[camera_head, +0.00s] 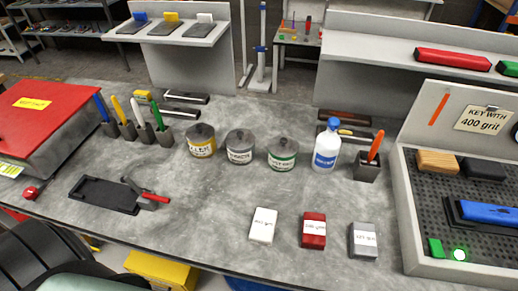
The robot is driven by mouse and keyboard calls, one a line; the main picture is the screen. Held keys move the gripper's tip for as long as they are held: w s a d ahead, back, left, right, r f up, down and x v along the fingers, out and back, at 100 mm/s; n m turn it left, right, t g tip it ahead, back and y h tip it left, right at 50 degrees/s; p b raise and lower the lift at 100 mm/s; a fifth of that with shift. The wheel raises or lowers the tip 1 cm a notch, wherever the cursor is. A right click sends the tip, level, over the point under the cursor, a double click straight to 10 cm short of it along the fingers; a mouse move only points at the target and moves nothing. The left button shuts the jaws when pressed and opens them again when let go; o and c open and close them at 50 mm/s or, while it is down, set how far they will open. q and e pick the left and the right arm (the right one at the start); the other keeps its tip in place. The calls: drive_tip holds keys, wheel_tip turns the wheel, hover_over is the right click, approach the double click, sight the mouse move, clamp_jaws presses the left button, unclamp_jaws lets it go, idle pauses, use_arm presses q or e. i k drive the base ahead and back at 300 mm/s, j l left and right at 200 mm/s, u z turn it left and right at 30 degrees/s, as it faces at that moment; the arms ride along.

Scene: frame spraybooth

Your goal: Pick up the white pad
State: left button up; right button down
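A white pad (263,226), a small block with dark lettering, lies near the front edge of the grey worktable (215,225). A red pad (313,230) and a grey pad (363,241) lie to its right in a loose row, apart from each other. Nothing covers the white pad or touches it. Neither of my grippers shows in the head view.
Several labelled tins (240,147) and a white bottle (326,147) stand behind the pads. A perforated tray (403,215) with blocks is at right. A black holder (104,195) and red-handled tool (152,195) lie left. Bare table surrounds the white pad.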

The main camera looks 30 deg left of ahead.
sight(264, 224)
drive_tip(key=j+u, duration=0.3)
drive_tip(key=u, duration=0.15)
drive_tip(key=z, duration=1.15)
drive_tip(key=k+j+u, duration=0.1)
drive_tip(key=j+u, duration=0.4)
drive_tip(key=u, duration=0.15)
drive_tip(key=k, duration=0.05)
